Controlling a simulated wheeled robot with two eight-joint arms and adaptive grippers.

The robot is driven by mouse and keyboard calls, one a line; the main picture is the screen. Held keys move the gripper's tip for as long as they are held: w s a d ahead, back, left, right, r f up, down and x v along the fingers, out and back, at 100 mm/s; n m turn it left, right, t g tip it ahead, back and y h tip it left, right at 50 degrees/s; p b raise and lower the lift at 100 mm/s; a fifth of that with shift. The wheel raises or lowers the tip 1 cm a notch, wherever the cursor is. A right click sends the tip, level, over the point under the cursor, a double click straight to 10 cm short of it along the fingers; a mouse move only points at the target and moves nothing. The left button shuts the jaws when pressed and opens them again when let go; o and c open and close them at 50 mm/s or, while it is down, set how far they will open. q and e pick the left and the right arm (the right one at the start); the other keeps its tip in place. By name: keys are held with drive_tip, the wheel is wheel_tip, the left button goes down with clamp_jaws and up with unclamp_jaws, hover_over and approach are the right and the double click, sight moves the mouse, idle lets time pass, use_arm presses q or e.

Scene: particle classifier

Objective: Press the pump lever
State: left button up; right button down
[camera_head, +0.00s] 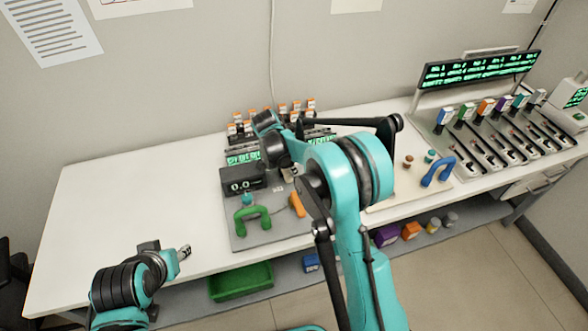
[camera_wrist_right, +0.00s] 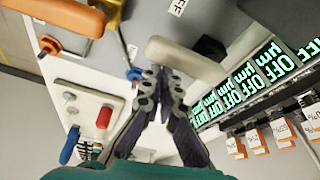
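A pale beige bar-shaped handle (camera_wrist_right: 190,61), possibly the pump lever, lies just beyond my right gripper (camera_wrist_right: 161,76) in the right wrist view. The fingertips are together and overlap the handle's near end in the picture; I cannot tell whether they touch it. An orange handle (camera_wrist_right: 62,14) is at the upper left there. In the head view an orange handle (camera_head: 297,204) stands on the grey base plate (camera_head: 270,236). The right fingertips are hidden there behind my arm. My left gripper (camera_head: 184,252) hangs near the table's front left, too small to judge.
A green handle (camera_head: 252,219) and a black display box (camera_head: 242,179) are on the plate. A blue handle (camera_head: 438,171) is on a board to the right. A row of levers under a green display (camera_head: 479,69) is at far right. The table's left (camera_head: 130,190) is clear.

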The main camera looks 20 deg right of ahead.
drive_tip(key=shift+a, duration=0.2)
drive_tip(key=d, duration=0.4)
drive_tip(key=shift+d, duration=0.1)
drive_tip(key=w+p+v, duration=0.1)
drive_tip(key=p+v, duration=0.2)
drive_tip(key=v, duration=0.7)
drive_tip(key=shift+s, duration=0.1)
drive_tip(key=s+r+n+t+y, duration=0.1)
drive_tip(key=s+r+n, duration=0.3)
drive_tip(key=s+r, duration=0.25)
drive_tip(key=s+f+n+t+y+b, duration=0.1)
drive_tip(key=s+n+t, duration=0.4)
drive_tip(key=s+n, duration=0.6)
drive_tip(key=s+y, duration=0.1)
drive_tip(key=s, duration=0.9)
drive_tip(key=shift+f+y+b, duration=0.3)
drive_tip(key=shift+f+b, duration=0.05)
drive_tip(key=shift+b, duration=0.05)
